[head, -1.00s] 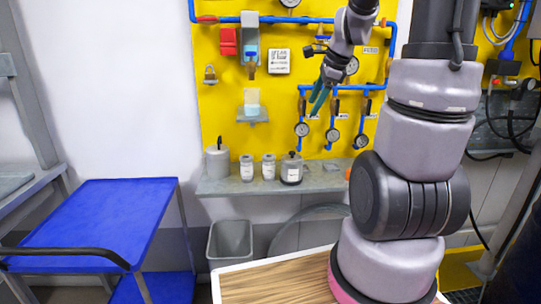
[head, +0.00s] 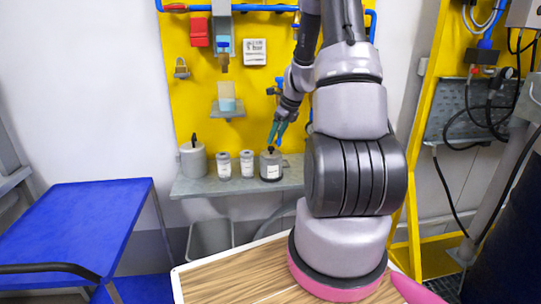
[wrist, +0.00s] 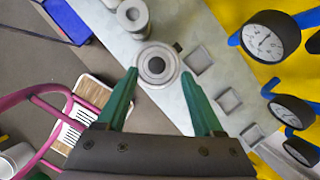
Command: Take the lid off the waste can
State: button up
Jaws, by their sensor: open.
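A grey lidded can (head: 270,167) with a white label and a black knob (head: 270,150) on its lid stands upright on the wall shelf. In the wrist view the round lid (wrist: 146,75) shows from above, between my fingertips. My gripper (head: 275,143) is open and empty, its green fingers pointing down just above the knob; I see no clear contact. A larger grey can (head: 193,161) with a black upright handle stands at the shelf's left end. The can's label is too small to read, so I cannot tell which one is the waste can.
Two small labelled jars (head: 235,165) stand between the cans on the grey shelf (head: 215,187). Gauges (wrist: 270,38) and blue pipes on the yellow panel are close beside my gripper. A blue cart (head: 85,225) is at left, a grey bin (head: 210,238) below the shelf.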

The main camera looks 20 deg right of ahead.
aim_at(271, 147)
jog(key=x, duration=0.4)
jog(key=shift+a+f, duration=0.2)
jog(key=shift+f, duration=0.1)
jog(key=shift+s, duration=0.1)
grip_shut()
jog(key=shift+r, duration=0.15)
